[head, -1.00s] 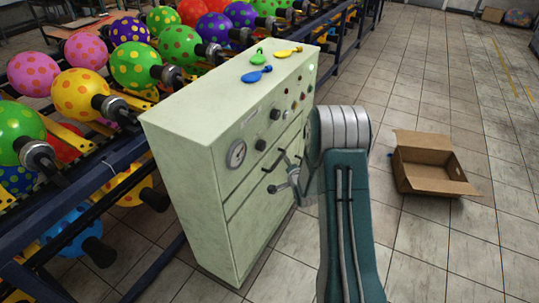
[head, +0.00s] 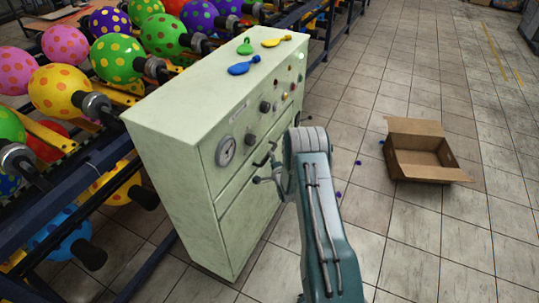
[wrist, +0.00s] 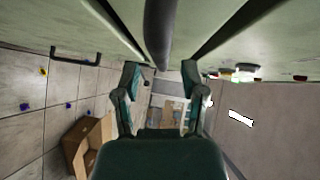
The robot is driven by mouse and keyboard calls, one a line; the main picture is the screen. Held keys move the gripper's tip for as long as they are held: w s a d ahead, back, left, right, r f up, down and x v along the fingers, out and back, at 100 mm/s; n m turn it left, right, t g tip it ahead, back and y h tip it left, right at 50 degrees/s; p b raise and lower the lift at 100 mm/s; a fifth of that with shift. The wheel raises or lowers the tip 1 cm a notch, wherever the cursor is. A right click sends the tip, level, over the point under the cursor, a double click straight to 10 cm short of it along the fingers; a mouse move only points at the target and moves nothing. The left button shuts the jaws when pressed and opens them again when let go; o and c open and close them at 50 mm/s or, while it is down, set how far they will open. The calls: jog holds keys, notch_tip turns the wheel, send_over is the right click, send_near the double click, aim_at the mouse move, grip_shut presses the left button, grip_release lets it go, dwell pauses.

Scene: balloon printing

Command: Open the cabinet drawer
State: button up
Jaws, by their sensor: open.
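The pale green cabinet (head: 185,170) stands left of my arm in the head view, with a dial and knobs on its upper front and a seam below them. A dark handle (head: 263,158) shows on the front at the seam. My gripper (head: 264,170) is open right at this handle. In the wrist view, a thick dark bar (wrist: 160,35) runs along the cabinet face toward the gap between my fingertips (wrist: 160,80). I cannot tell whether they touch it. Another dark handle (wrist: 75,58) shows to the left. No drawer appears pulled out.
Deflated balloons, including a blue one (head: 244,66), lie on the cabinet top. An open cardboard box (head: 425,165) stands on the floor at the right. A rack of dotted balloons (head: 118,58) stands behind the cabinet. The tiled floor between is mostly clear.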

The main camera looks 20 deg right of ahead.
jog(key=shift+w+d+f, duration=0.1)
jog(key=shift+w+f, duration=0.05)
jog(key=shift+w, duration=0.6)
jog(key=shift+w+d+f, duration=0.1)
jog(key=shift+w, duration=0.65)
grip_shut()
jog(key=s+d, duration=1)
jog(key=s, duration=0.3)
jog(key=shift+f, duration=0.15)
jog(key=shift+a, duration=0.1)
